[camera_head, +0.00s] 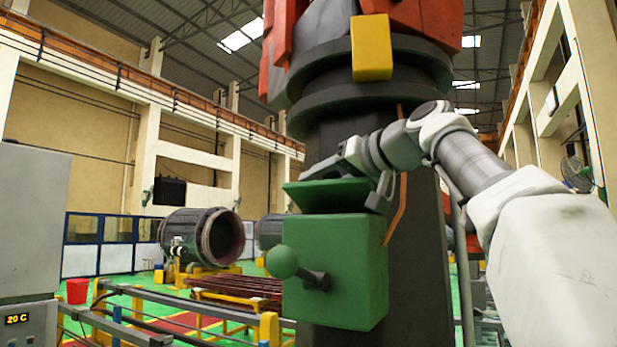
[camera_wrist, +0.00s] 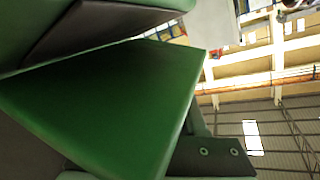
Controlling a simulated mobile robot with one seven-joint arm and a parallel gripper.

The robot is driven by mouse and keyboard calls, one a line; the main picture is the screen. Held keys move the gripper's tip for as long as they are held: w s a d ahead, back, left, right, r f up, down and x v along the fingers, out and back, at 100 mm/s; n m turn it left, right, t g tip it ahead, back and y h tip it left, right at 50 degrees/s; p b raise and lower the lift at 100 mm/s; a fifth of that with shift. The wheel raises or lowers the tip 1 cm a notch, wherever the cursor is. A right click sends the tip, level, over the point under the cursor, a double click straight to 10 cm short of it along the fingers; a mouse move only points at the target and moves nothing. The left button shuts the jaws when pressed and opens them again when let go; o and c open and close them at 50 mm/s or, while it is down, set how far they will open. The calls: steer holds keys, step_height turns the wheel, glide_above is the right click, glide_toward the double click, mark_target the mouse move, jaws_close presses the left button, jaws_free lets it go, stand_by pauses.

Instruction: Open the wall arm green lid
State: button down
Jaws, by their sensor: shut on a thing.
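The green box (camera_head: 337,265) is fixed to the front of a dark column. Its green lid (camera_head: 325,194) is tilted up, with a gap showing between it and the box top. A green ball-ended lever (camera_head: 283,262) sticks out of the box front. My gripper (camera_head: 350,182) is at the lid's upper right side, shut on the lid; the exact contact is partly hidden. In the wrist view the lid (camera_wrist: 115,100) fills much of the picture as a green panel, with a dark finger part (camera_wrist: 215,154) beside its edge and the green box (camera_wrist: 90,30) above.
The dark column (camera_head: 420,250) stands right behind the box, with an orange cable (camera_head: 398,215) down its side. Red and yellow parts (camera_head: 371,47) hang above. A grey cabinet (camera_head: 30,220) is at far left. A large hollow cylinder (camera_head: 203,238) lies behind.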

steer(key=shift+w+d+r+m+g, duration=0.3)
steer(key=shift+w+m+g, duration=0.1)
steer(key=shift+m, duration=0.3)
steer(key=shift+w+d+m+g, duration=0.2)
steer(key=shift+w+m+g, duration=0.1)
steer(key=shift+m+g, duration=0.15)
steer(key=shift+r, duration=0.1)
stand_by(0.4)
steer(key=shift+c, duration=2.4)
jaws_free()
steer(key=shift+s, duration=0.1)
